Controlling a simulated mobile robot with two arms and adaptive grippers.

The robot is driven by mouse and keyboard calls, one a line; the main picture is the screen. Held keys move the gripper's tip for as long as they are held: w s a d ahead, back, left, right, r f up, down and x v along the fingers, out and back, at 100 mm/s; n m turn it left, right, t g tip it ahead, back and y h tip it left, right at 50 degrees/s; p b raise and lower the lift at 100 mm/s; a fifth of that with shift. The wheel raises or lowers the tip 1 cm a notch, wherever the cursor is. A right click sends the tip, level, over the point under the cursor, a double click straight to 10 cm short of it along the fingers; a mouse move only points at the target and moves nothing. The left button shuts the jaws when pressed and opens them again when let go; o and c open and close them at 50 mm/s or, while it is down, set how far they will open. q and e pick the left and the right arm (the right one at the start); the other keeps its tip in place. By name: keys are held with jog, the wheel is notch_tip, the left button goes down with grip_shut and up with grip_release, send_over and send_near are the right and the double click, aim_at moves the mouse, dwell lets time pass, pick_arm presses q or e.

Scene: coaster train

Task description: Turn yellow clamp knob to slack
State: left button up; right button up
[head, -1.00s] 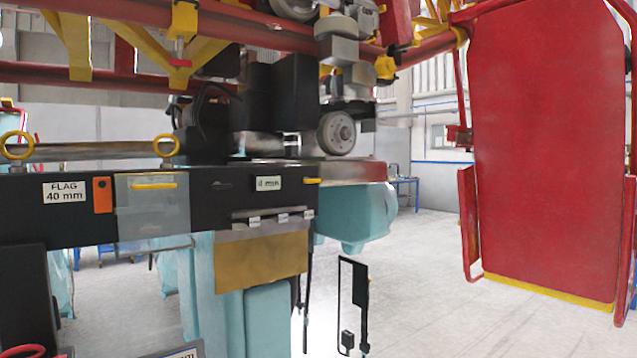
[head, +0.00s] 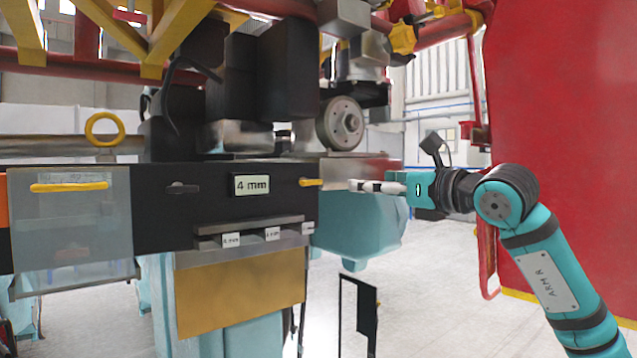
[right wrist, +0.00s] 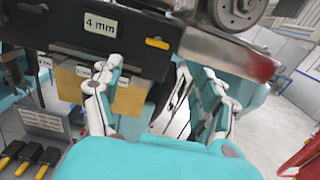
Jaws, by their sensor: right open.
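A small yellow knob (head: 312,182) sticks out at the right end of the black panel (head: 150,215), right of the "4 mm" label (head: 251,184). It also shows in the right wrist view (right wrist: 157,43), near the top middle. My right gripper (head: 354,185) points left, just right of the knob in the head view, with a visible gap. In the right wrist view its two fingers (right wrist: 150,66) are spread apart with nothing between them, and the knob lies beyond the fingertips. My left gripper is not in view.
A grey metal block with a round wheel (head: 340,123) sits above the panel's right end. A yellow lobed fitting (head: 402,38) is on the red tube. A large red panel (head: 560,130) stands at right. Yellow-handled tools (right wrist: 30,158) lie at lower left in the wrist view.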

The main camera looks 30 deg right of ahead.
jog(key=p, duration=0.2)
send_near(314, 181)
jog(key=w+p, duration=0.1)
jog(key=w, duration=0.2)
jog(key=w+p, duration=0.1)
jog(key=w, duration=0.1)
jog(key=w+p, duration=0.2)
jog(key=w, duration=0.1)
jog(key=shift+w+a, duration=0.3)
jog(key=shift+a, duration=0.05)
jog(key=shift+w, duration=0.2)
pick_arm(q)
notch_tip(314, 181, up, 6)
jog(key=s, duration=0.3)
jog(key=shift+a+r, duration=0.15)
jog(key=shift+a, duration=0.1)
pick_arm(e)
jog(key=c, duration=1.2)
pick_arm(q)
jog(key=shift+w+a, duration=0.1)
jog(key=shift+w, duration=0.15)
